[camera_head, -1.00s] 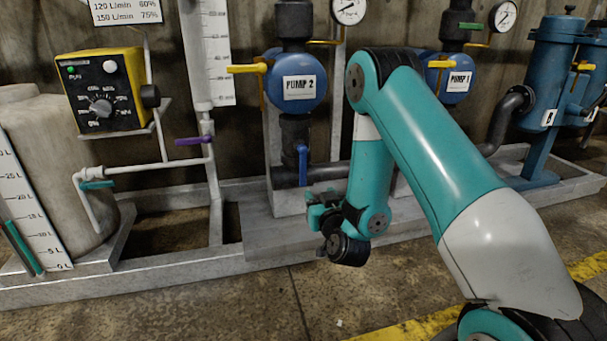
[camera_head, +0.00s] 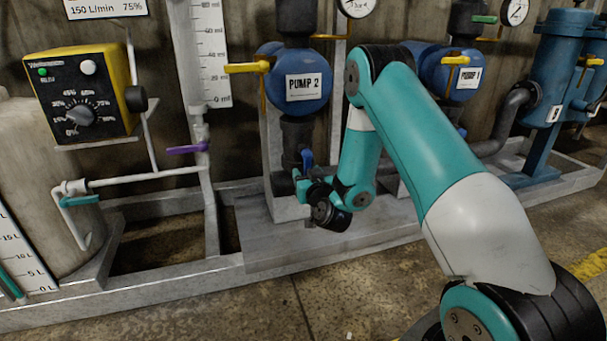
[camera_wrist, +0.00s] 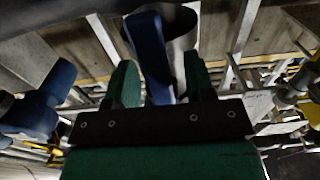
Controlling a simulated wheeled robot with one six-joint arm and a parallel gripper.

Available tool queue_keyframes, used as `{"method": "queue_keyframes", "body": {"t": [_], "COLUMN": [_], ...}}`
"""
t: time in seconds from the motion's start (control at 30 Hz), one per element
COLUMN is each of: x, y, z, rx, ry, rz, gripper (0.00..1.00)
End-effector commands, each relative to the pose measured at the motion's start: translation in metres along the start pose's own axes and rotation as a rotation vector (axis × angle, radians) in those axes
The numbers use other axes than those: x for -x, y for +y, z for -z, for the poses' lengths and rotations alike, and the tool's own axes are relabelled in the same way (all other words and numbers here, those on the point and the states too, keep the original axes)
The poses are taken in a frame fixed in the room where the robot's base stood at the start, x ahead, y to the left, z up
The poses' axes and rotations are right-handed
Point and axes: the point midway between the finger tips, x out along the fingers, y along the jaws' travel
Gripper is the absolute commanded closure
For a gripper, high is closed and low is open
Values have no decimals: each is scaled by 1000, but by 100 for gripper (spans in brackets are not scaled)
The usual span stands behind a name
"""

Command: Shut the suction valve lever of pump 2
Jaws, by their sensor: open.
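The blue valve lever (camera_head: 306,158) is on the pipe below the blue pump labelled PUMP 2 (camera_head: 304,88). Its upper part shows in the head view and looks upright; my gripper hides its lower end. My gripper (camera_head: 301,180) is right at the lever. In the wrist view, the blue lever (camera_wrist: 150,50) reaches down between the two green fingers of my gripper (camera_wrist: 161,85). The fingers are apart, with a visible gap on each side of the lever, wider on the right. I see no clear contact.
A yellow lever (camera_head: 248,67) sticks out left of pump 2. A purple lever (camera_head: 187,149) and a yellow control box (camera_head: 82,95) are further left. Pump 1 (camera_head: 457,75) stands behind my arm.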

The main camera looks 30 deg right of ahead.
Motion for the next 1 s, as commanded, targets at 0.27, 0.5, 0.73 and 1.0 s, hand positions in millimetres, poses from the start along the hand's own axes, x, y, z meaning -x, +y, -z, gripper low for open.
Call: {"method": "queue_keyframes", "body": {"t": [0.27, 0.5, 0.73, 1.0], "x": [0, 0, 0, 1], "y": [0, -1, -4, -14], "z": [0, 0, 2, 6], "rx": [0, 0, -38, -196], "ry": [0, 0, -1, -3], "rz": [0, 0, 3, 3], "gripper": [79, 100, 100, 100]}}
